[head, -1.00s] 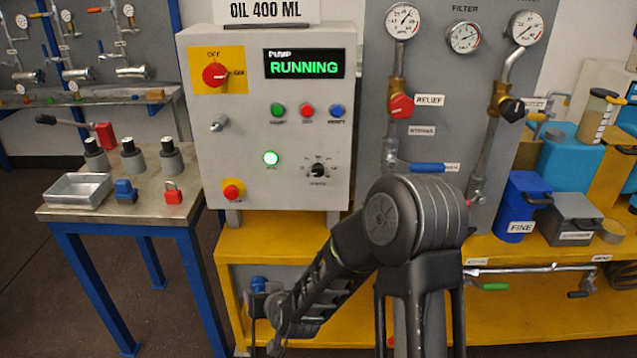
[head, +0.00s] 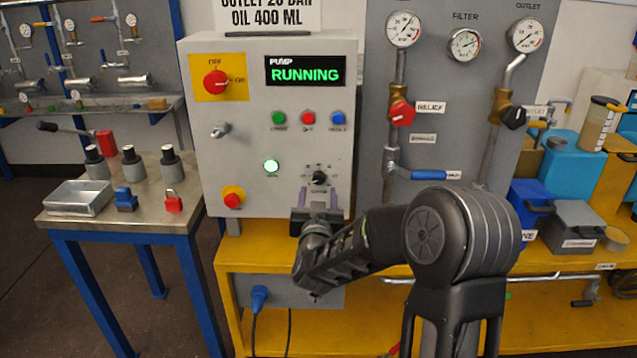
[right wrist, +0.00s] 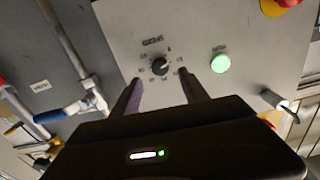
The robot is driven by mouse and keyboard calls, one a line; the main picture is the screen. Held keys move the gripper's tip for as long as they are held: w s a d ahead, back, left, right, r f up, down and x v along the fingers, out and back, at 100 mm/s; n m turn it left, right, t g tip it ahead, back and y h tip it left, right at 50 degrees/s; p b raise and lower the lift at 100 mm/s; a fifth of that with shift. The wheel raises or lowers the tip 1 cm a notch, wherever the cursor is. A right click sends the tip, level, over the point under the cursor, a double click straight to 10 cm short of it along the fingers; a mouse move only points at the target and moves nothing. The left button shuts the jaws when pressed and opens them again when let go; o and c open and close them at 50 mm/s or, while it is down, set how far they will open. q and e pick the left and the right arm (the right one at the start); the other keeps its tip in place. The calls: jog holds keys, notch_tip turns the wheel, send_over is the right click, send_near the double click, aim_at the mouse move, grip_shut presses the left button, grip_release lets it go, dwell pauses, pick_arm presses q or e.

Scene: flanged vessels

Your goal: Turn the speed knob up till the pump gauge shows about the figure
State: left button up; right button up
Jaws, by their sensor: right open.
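The black speed knob (head: 319,177) sits on the lower right of the grey control panel. In the right wrist view the knob (right wrist: 160,67) shows between and beyond my two fingers, with a ring of small marks around it. My right gripper (head: 316,198) is open just below the knob, and no finger appears to touch it. My left gripper is out of view.
A lit green lamp (head: 271,166) is left of the knob. A red stop button (head: 232,197) sits lower left, with several push buttons above. A red relief valve handle (head: 402,112) and a blue lever (head: 428,174) are to the right. A sign above the panel reads OIL 400 ML.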

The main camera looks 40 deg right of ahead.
aim_at(318, 181)
jog(key=x, duration=0.6)
jog(key=shift+d, duration=0.1)
grip_shut()
dwell(0.4)
jog(key=shift+f, duration=0.1)
